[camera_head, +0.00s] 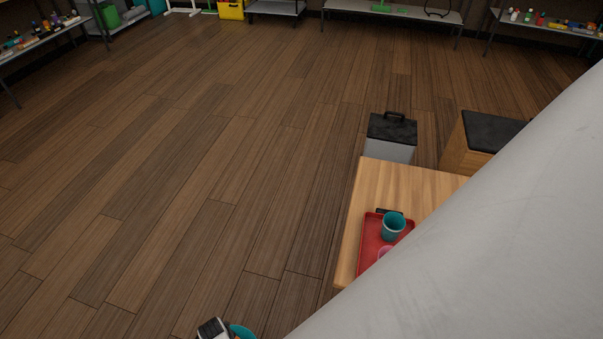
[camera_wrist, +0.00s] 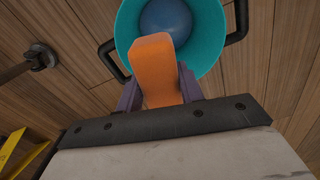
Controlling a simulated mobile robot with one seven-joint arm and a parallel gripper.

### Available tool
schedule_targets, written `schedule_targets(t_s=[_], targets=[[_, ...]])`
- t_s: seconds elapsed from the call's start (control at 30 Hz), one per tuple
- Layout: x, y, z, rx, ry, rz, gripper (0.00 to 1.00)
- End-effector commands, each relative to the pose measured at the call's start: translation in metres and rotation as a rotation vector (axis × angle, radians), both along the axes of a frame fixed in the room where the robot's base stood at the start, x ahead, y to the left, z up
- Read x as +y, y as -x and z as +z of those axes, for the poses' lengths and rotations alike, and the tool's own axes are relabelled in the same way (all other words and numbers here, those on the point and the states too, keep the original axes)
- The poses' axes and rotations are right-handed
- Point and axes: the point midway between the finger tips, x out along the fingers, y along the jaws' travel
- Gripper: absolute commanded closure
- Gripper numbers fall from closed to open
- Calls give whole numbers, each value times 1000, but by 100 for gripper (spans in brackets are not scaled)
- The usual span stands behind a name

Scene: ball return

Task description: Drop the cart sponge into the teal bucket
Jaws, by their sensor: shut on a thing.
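An orange sponge (camera_wrist: 154,62) is held between the two dark fingers of my gripper (camera_wrist: 159,90) in the wrist view. My gripper is shut on it. The teal bucket (camera_wrist: 212,38), with black side handles, is beyond the sponge at the top of the wrist view. The sponge's far end overlaps the bucket's opening in the picture, and its height above the rim is hard to judge. A blue ball (camera_wrist: 166,16) shows inside the bucket. In the head view, part of a teal round thing (camera_head: 242,331) shows at the bottom edge.
A wooden table (camera_head: 378,184) at right bears a red tray (camera_head: 369,238) with a teal cup (camera_head: 393,226). A grey bin with a black lid (camera_head: 392,130) stands behind it. Shelves line the back wall. The wooden floor at left and centre is clear.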

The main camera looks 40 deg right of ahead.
Motion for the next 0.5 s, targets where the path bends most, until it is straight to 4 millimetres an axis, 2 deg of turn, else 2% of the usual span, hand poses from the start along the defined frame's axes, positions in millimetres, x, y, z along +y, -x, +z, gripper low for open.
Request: schedule_targets(t_s=[0.3, 0.5], targets=[[0, -1, -41, 0, 0, 3, 84], [0, -1, -54, 0, 0, 3, 84]])
